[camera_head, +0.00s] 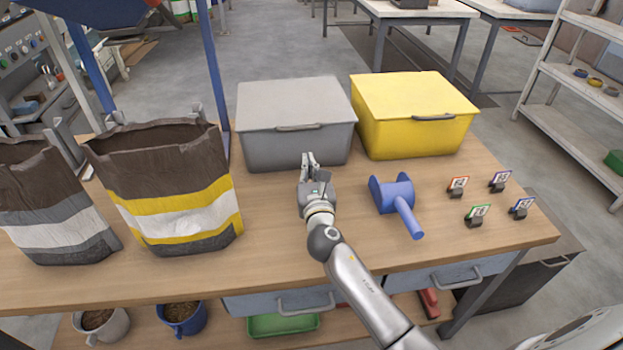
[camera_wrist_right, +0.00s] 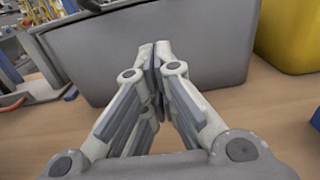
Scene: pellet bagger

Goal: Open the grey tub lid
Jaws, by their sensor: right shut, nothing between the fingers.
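The grey tub (camera_head: 295,148) stands at the back of the wooden bench, and its lid (camera_head: 290,103) lies flat and closed on top. A handle (camera_head: 300,127) runs along the lid's front edge. My right gripper (camera_head: 309,157) is in front of the tub's front wall, below the handle. Its fingers are shut with nothing between them. In the right wrist view the shut fingers (camera_wrist_right: 157,52) point at the grey tub's wall (camera_wrist_right: 200,45); whether they touch it I cannot tell. My left gripper is not in view.
A yellow tub (camera_head: 415,138) with a closed lid stands close on the right. A blue scoop-like tool (camera_head: 398,195) lies right of my gripper. Small numbered tags (camera_head: 477,213) stand at the right. Two open bags, one yellow-striped (camera_head: 170,190), stand at the left.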

